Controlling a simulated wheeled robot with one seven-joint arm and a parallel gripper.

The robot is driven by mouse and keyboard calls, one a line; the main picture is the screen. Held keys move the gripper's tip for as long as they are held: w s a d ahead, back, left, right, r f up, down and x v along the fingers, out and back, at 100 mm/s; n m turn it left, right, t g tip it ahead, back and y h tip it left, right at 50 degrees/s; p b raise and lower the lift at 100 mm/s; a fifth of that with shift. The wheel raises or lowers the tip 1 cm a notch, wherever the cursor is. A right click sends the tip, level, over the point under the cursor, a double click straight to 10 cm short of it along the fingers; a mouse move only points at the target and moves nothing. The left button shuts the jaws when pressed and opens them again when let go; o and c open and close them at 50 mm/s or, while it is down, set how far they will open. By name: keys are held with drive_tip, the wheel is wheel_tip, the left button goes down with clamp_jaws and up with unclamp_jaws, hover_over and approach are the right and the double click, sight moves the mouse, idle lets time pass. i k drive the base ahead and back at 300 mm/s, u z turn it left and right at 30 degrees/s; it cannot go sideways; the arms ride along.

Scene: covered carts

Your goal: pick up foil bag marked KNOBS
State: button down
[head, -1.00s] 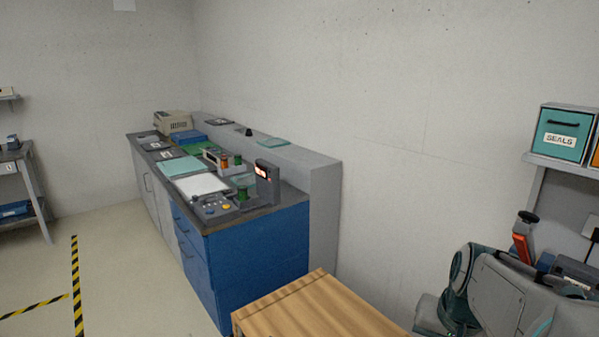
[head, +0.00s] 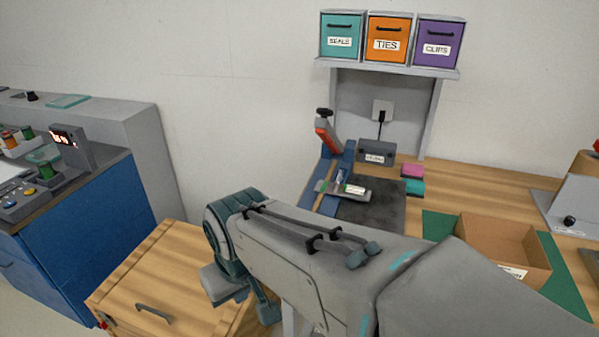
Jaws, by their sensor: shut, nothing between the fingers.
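I see no foil bag marked KNOBS in the head view. A wooden cart (head: 185,262) with a closed lid stands at the lower left, and a dark handle (head: 154,313) lies on its top. The inside of the cart is hidden. My grey arm (head: 310,255) reaches across the lower middle and covers the cart's right side and part of the workbench.
A workbench (head: 400,170) on the right bears an open cardboard box (head: 500,240) on a green mat and a blue-and-red press (head: 328,140). Labelled bins SEALS (head: 341,40), TIES (head: 387,42) and CLIPS (head: 438,45) sit on a shelf above. A blue cabinet (head: 80,215) stands left.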

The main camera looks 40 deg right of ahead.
sight(354, 193)
drive_tip(key=z, duration=0.85)
drive_tip(key=k, duration=0.3)
drive_tip(key=z, duration=0.5)
drive_tip(key=i, duration=0.4)
drive_tip(key=u, duration=0.2)
drive_tip(key=k, duration=0.55)
drive_tip(key=u, duration=0.6)
drive_tip(key=k, duration=0.7)
drive_tip(key=z, duration=0.8)
drive_tip(key=i, duration=1.55)
drive_tip(key=u, duration=0.3)
